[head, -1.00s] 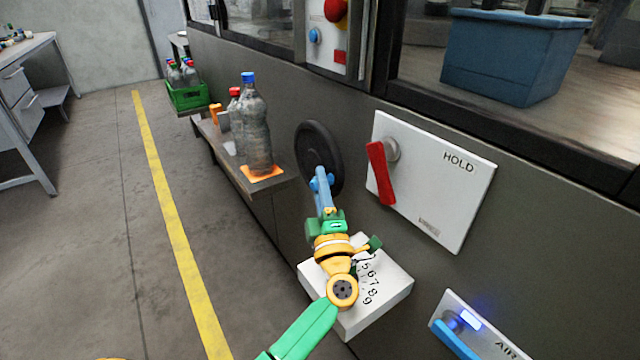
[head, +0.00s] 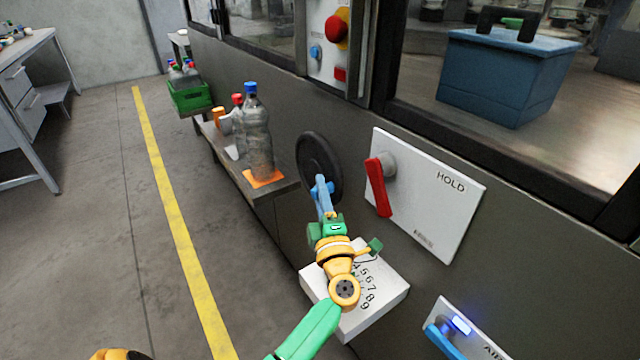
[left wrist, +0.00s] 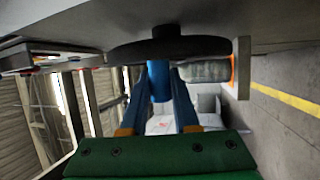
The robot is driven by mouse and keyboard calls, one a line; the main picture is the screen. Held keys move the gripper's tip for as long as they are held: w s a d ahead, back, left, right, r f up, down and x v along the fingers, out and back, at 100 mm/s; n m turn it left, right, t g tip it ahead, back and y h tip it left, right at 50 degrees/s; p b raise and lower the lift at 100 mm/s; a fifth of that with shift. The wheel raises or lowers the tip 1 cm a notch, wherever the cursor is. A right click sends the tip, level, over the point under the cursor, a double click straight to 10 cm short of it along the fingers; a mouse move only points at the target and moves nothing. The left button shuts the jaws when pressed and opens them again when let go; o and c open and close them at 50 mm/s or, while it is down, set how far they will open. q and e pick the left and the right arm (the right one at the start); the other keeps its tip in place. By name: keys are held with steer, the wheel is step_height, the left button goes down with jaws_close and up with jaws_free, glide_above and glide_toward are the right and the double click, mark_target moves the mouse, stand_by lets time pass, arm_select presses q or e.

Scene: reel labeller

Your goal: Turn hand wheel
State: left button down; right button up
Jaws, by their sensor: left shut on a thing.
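The black hand wheel (head: 306,150) is mounted upright on the grey machine front, in the middle of the head view. In the left wrist view its dark rim (left wrist: 170,48) crosses the top. My left gripper (head: 322,187) is at the near face of the wheel. Its blue fingers are shut on the wheel's blue handle (left wrist: 160,80), which sits between them in the left wrist view. The fingers and arm hide part of the wheel's lower side in the head view. My right gripper is not in view.
A white HOLD plate with a red lever (head: 378,188) is right of the wheel. A white numbered box (head: 385,300) juts out below. A blue lever (head: 443,342) is at lower right. Bottles (head: 257,140) stand on a shelf to the left. The floor beyond is clear.

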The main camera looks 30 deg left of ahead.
arm_select(q)
steer(key=c, duration=0.7)
jaws_free()
steer(key=shift+d+r, duration=0.1)
steer(key=shift+r, duration=0.05)
steer(key=shift+o, duration=0.2)
steer(key=v, duration=0.7)
steer(key=shift+b, duration=0.3)
